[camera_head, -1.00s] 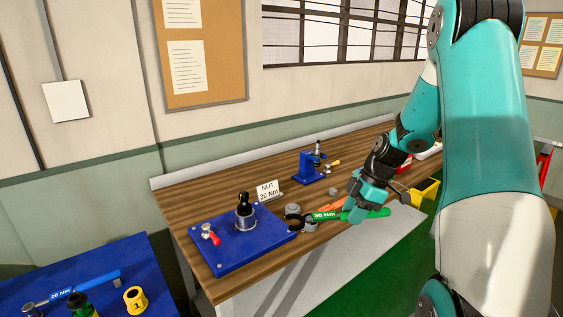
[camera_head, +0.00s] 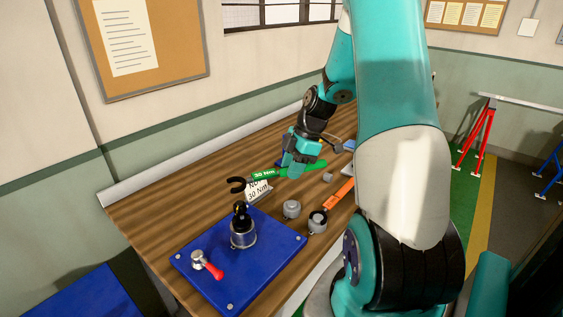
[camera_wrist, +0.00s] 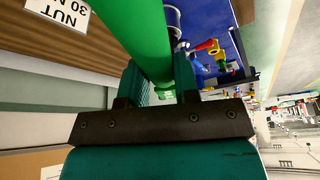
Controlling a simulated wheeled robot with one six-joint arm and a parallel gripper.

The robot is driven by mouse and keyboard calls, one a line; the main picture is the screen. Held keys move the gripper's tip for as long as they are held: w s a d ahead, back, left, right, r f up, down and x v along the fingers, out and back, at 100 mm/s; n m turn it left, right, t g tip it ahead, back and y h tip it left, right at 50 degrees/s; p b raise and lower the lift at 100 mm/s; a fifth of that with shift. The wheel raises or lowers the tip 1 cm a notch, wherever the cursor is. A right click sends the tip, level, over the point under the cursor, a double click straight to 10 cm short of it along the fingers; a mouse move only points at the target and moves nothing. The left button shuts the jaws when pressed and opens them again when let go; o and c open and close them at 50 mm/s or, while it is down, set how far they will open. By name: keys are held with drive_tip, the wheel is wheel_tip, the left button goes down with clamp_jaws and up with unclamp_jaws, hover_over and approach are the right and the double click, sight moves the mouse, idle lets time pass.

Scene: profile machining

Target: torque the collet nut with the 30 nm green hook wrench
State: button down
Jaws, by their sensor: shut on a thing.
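My gripper (camera_head: 300,158) is shut on the green hook wrench (camera_head: 264,175), marked 30 Nm, and holds it above the wooden bench. In the wrist view the green handle (camera_wrist: 138,35) runs between the jaws; the hook is out of that view.
Two grey round parts (camera_head: 292,209) (camera_head: 317,221) and an orange tool (camera_head: 339,193) lie right of the plate. A red-handled clamp (camera_head: 208,265) is at the plate's front left. Bare bench lies left of the plate.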

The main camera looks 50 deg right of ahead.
drive_tip(key=shift+s+d, duration=0.15)
drive_tip(key=shift+d, duration=0.05)
drive_tip(key=shift+f+b, duration=0.2)
drive_tip(key=shift+b, duration=0.1)
wheel_tip(320, 180, down, 5)
drive_tip(key=b, duration=0.4)
drive_tip(key=shift+r, duration=0.2)
drive_tip(key=shift+f+b, duration=1.35)
drive_tip(key=shift+b, duration=0.15)
idle(1.3)
drive_tip(key=shift+s+r, duration=0.1)
drive_tip(key=shift+s+a+m+t+b, duration=0.2)
drive_tip(key=shift+s+a+m, duration=0.25)
drive_tip(key=shift+s+m, duration=0.15)
drive_tip(key=shift+s+a+m+t+b, duration=0.2)
drive_tip(key=shift+s+a+m, duration=0.2)
drive_tip(key=shift+s+m, duration=0.2)
